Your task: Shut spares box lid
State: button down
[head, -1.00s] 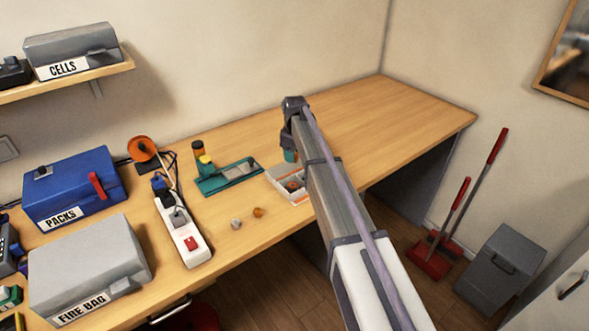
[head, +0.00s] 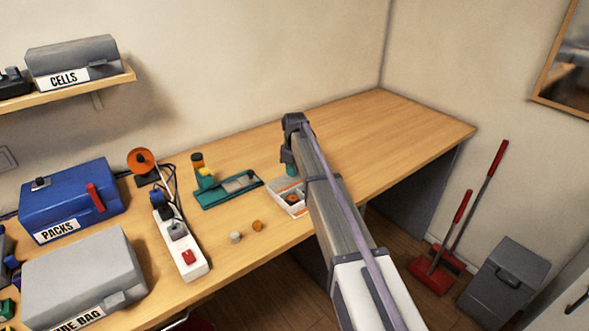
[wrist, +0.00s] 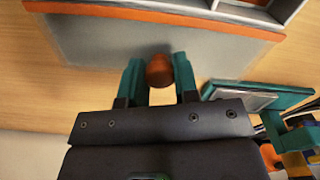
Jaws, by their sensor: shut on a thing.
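The spares box (head: 287,208) is a small white box with an orange stripe, partly hidden behind my arm in the head view. In the wrist view its open white compartments (wrist: 262,10) show at the top edge. A flat grey lid panel (wrist: 100,42) with an orange edge extends from the box, so the box stands open. My gripper (wrist: 158,66) has its two teal fingers shut on the lid's round brown knob (wrist: 159,71). In the head view my gripper (head: 292,169) is at the box's far side, mostly hidden by the arm.
Left of the box are a teal fixture (head: 228,190), two small round pieces (head: 257,226) and a white power strip (head: 180,245). A blue packs box (head: 70,200) and grey fire bag box (head: 85,275) stand farther left. The table right of my arm is clear.

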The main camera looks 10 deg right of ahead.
jog(key=shift+s, duration=0.1)
jog(key=s+d, duration=0.1)
jog(key=s, duration=0.1)
jog(key=s+d, duration=0.1)
jog(key=s, duration=0.1)
jog(key=s+d, duration=0.1)
jog(key=s, duration=0.1)
jog(key=shift+s+d, duration=0.35)
jog(key=shift+s, duration=0.05)
jog(key=c, duration=0.9)
grip_release()
jog(key=shift+o, duration=0.2)
jog(key=shift+r, duration=0.1)
notch_tip(320, 180, up, 11)
jog(key=p, duration=1.1)
jog(key=shift+f, duration=0.2)
